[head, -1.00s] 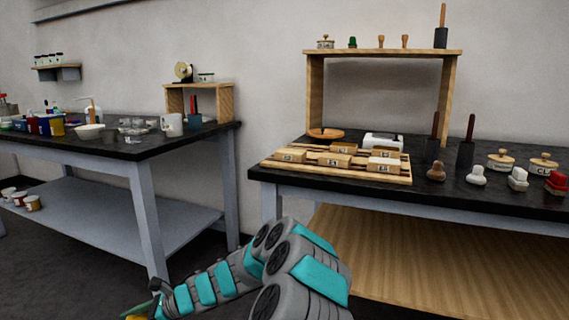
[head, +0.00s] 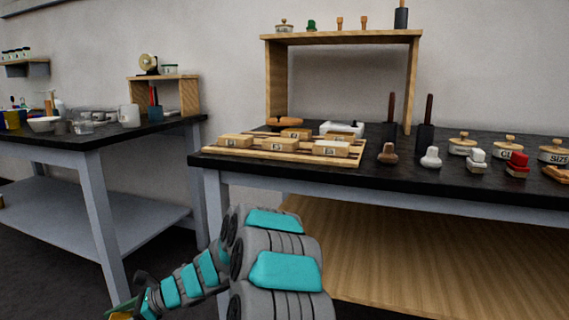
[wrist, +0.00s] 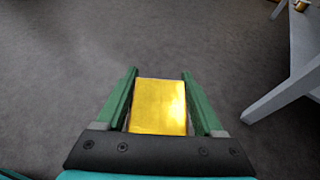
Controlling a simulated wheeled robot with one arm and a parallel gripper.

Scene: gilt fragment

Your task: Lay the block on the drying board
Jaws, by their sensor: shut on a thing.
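My gripper (wrist: 160,76) has its two green fingers shut on a gold block (wrist: 158,106), one finger along each side. The block is held over grey floor, clear of any table. In the head view my gripper is low at the bottom left edge, mostly cut off, with a bit of gold showing. The drying board (head: 277,157) is a slatted pale wood board on the black-topped right table. Several labelled wooden blocks lie on it, with bare slats between them. My gripper is well below and away from the board.
The black table (head: 400,184) carries stamps, lidded pots and dark upright holders right of the board. A wooden shelf (head: 340,38) stands behind it. Another table (head: 90,138) with jars and a bowl stands at left, a floor gap between. A table leg (wrist: 285,97) shows at the right in the wrist view.

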